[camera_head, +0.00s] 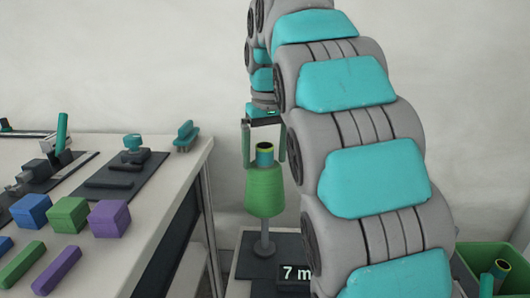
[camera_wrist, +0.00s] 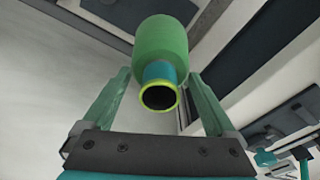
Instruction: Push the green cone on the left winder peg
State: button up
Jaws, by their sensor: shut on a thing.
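The green cone (camera_head: 264,192) is upright, its teal tube with a yellow-green rim pointing up. It also shows in the wrist view (camera_wrist: 160,48), with the dark open end of its tube towards the camera. My gripper (camera_head: 264,165) points down from above, its two fingers on either side of the tube and upper cone, shut on the cone. Both fingers show in the wrist view (camera_wrist: 160,75). A grey winder peg stand (camera_head: 264,228) rises directly under the cone; its top is hidden, so I cannot tell how far the cone is down on it.
A pale table (camera_head: 175,143) on the left holds coloured blocks (camera_head: 70,215), bars and dark fixtures. A "7 m" sign (camera_head: 295,274) stands by the peg's base. My arm covers much of the right.

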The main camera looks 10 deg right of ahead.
aim_at(265, 174)
jog(key=shift+f, duration=0.2)
grip_shut()
jog(key=shift+f+b, duration=1.2)
jog(key=shift+f, duration=1.15)
jog(key=shift+f+b, duration=1.15)
jog(key=shift+f, duration=1.35)
jog(key=shift+f+b, duration=0.35)
jog(key=shift+f, duration=0.75)
jog(key=o, duration=1.6)
grip_release()
